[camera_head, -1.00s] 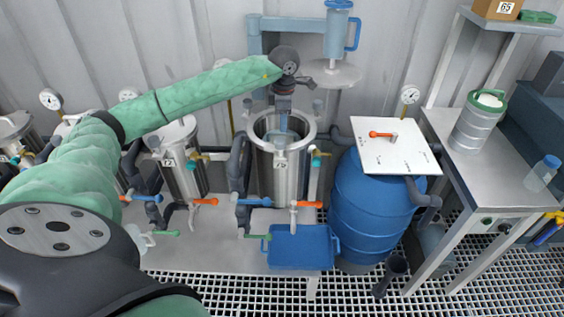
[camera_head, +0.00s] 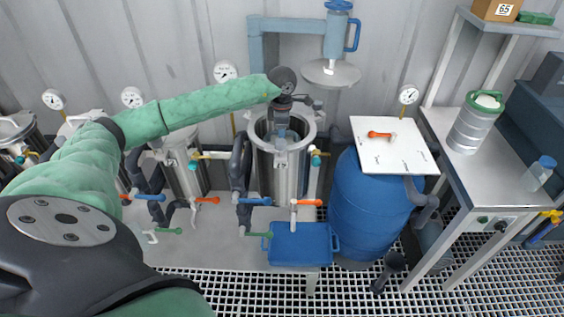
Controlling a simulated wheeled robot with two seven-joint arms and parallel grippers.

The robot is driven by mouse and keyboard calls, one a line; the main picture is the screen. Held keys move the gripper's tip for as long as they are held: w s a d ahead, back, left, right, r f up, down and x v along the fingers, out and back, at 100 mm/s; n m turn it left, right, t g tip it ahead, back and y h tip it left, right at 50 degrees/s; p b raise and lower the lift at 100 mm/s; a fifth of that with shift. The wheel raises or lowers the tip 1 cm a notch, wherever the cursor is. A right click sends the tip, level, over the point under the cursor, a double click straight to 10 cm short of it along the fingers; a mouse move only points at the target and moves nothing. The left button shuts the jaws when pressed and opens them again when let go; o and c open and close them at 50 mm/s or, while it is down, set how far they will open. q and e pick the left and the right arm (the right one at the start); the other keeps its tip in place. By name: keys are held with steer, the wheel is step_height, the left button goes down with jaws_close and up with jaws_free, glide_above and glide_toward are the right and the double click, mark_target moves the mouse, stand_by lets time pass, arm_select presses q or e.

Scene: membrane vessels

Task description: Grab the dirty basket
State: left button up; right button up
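My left gripper (camera_head: 282,125) hangs from the green arm over the open steel vessel (camera_head: 292,172) in the middle. Its fingers point down into the vessel mouth, and whether they are open or shut is too small to tell. Something bluish shows inside the mouth below the gripper, but I cannot make out a basket or its handle clearly. A silver perforated-looking container with a green rim and handle (camera_head: 468,125) stands on the right table, apart from my arm. My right gripper is not in view.
A blue bin (camera_head: 299,243) sits in front of the vessel. A blue drum (camera_head: 366,215) with a white board (camera_head: 392,146) on top stands to the right. Valves with coloured handles and grey pipes crowd the vessel's front. A steel table (camera_head: 455,168) is at the right.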

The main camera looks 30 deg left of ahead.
arm_select(q)
jaws_close()
steer(key=shift+r, duration=0.1)
stand_by(1.2)
